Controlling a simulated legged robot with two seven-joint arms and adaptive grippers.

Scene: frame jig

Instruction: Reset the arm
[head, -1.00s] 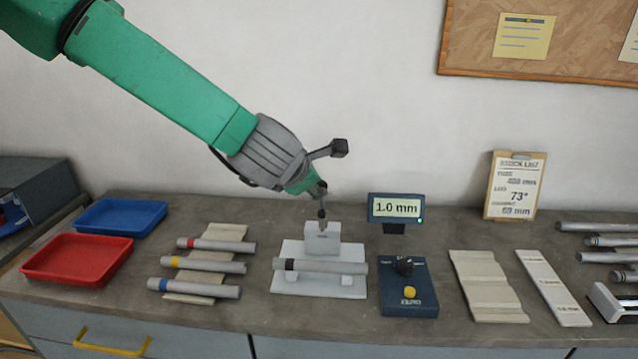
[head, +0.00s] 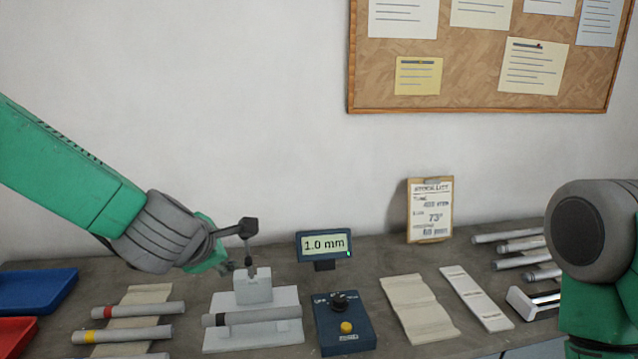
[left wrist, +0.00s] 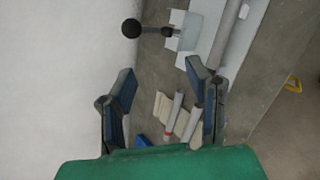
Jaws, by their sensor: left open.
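My left gripper (head: 230,266) is beside the grey block of the jig (head: 253,289), to its left in the head view and apart from it. In the left wrist view its two dark fingers (left wrist: 160,90) are spread with nothing between them. A lever with a round black knob (left wrist: 131,28) rises from the jig block, beyond the fingers. A grey tube with a dark band (head: 265,315) lies across the jig's pale base (head: 225,340). Part of my right arm (head: 595,235) stands at the right edge; its gripper is out of view.
A display reading 1.0 mm (head: 324,244) stands behind a blue control box (head: 345,325). Banded tubes (head: 125,334) lie on a rack at left, near blue (head: 35,290) and red (head: 12,335) trays. Pale plates (head: 417,308) and more tubes (head: 508,237) are at right.

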